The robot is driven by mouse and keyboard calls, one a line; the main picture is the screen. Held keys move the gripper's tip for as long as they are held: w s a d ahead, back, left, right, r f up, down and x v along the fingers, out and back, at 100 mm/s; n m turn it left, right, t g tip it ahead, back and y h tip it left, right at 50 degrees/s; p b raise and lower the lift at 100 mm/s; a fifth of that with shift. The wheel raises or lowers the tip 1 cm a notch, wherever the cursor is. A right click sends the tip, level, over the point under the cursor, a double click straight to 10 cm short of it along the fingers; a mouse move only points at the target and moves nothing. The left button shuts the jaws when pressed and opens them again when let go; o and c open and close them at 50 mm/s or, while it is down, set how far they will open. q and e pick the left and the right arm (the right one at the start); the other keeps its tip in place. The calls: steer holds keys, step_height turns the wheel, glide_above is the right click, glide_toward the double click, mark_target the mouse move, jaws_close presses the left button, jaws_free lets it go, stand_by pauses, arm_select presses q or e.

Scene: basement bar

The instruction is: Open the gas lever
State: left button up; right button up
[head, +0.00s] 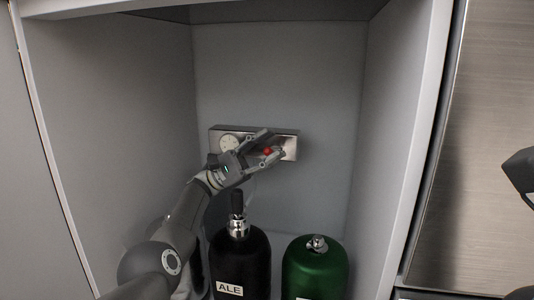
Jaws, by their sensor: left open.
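A small red piece (267,151), which looks like the gas lever's end, shows between the fingers of my left gripper (275,143). The left gripper is open, right in front of the panel, with its fingers on either side of the red piece. Whether they touch it I cannot tell. The rest of the lever is hidden by the gripper. Dark parts of my right arm (520,172) are cut off at the right edge.
A black bottle labelled ALE (240,262) stands below the panel, close to my left arm. A green bottle (315,268) stands to its right. The cabinet's side walls bound the space on both sides. A brushed metal surface (480,130) is outside at the right.

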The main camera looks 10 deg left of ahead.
arm_select(q)
step_height(320, 180, up, 8)
steer(key=shift+a+r, duration=0.1)
steer(key=shift+r, duration=0.1)
